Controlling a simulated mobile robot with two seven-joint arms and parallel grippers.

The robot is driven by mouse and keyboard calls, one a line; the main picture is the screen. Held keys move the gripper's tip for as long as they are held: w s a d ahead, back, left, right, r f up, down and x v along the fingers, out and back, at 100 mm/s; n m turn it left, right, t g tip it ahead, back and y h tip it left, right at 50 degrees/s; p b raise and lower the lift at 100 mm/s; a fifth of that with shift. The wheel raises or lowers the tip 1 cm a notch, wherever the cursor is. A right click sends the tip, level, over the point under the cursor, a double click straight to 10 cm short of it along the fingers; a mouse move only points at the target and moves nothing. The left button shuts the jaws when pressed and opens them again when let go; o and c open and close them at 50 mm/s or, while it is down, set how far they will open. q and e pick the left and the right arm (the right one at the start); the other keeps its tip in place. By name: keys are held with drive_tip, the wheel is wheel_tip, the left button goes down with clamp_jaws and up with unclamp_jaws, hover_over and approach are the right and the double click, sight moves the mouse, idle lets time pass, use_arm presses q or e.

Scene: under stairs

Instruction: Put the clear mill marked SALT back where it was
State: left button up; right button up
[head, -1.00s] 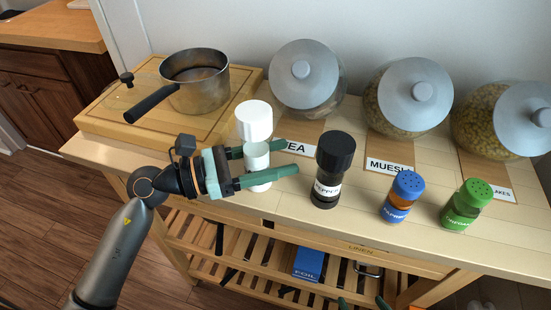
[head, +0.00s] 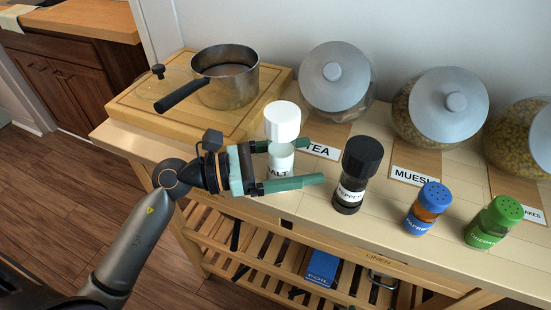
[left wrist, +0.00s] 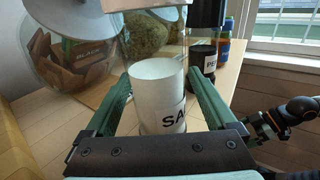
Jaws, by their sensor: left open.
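The clear mill marked SALT (head: 280,163) has a white cap (head: 282,121) and white contents. It stands upright on the wooden counter beside the TEA label, in front of the tea jar. My left gripper (head: 316,161) is open, with one green finger on each side of the mill's body. In the left wrist view the mill (left wrist: 157,92) is between the two fingers, with a gap visible at the sides and the letters SA showing. My right gripper is not clear; part of my right arm (left wrist: 285,115) shows at the right of the wrist view.
A pepper mill (head: 358,177) stands just right of the left fingertips. Blue-capped (head: 428,208) and green-capped (head: 492,222) shakers stand further right. A saucepan (head: 225,80) sits on a board (head: 135,115) at the left. Lidded jars (head: 338,90) line the wall.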

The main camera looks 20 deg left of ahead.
use_arm(q)
drive_tip(key=shift+r, duration=0.2)
drive_tip(key=shift+s+a+f, duration=0.15)
drive_tip(key=shift+a, duration=0.2)
drive_tip(key=b+v, duration=0.2)
drive_tip(key=v, duration=0.8)
drive_tip(key=shift+s+a, duration=0.35)
drive_tip(key=shift+a, duration=0.15)
